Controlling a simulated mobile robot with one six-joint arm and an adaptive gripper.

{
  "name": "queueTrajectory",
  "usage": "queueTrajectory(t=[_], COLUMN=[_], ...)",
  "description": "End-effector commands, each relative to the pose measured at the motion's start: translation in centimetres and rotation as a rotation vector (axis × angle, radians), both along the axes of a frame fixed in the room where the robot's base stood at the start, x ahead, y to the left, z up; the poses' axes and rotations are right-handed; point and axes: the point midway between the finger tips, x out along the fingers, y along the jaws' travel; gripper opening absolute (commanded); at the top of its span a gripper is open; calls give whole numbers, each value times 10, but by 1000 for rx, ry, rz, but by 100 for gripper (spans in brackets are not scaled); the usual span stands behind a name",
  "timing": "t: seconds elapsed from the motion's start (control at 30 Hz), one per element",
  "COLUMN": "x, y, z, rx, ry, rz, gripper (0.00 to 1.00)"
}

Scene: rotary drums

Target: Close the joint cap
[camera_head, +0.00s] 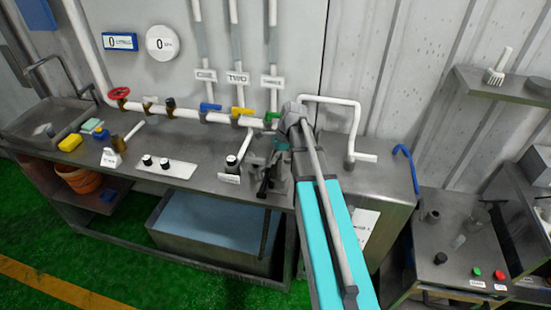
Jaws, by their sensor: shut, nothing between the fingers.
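My single arm comes in from the lower right, and my gripper (264,190) is over the steel counter, in front of the green-handled valve (270,117). Its dark fingers point down and are shut with nothing between them. I cannot pick out the joint cap for sure; it may be hidden behind my arm and gripper or too small to tell. A white pipe (350,130) bends down to the right of my arm and ends in a short sideways piece. Its joint with the wall piping is partly covered by my arm.
A white pipe along the wall carries red, blue and yellow handles. Left of my gripper, the counter (205,180) holds a knob (232,160), a panel with two knobs (160,165) and a sponge (70,142). A water tank (210,235) stands below. A side bench (455,270) has buttons.

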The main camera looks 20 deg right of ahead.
Motion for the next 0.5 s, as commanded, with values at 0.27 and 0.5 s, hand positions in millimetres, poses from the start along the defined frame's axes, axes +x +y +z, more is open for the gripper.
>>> queueTrajectory(t=[0.27, 0.5], x=[0, 1], y=[9, 17], z=[-26, -45], rx=[0, 0], ry=[0, 1], rz=[0, 0], gripper=[0, 0])
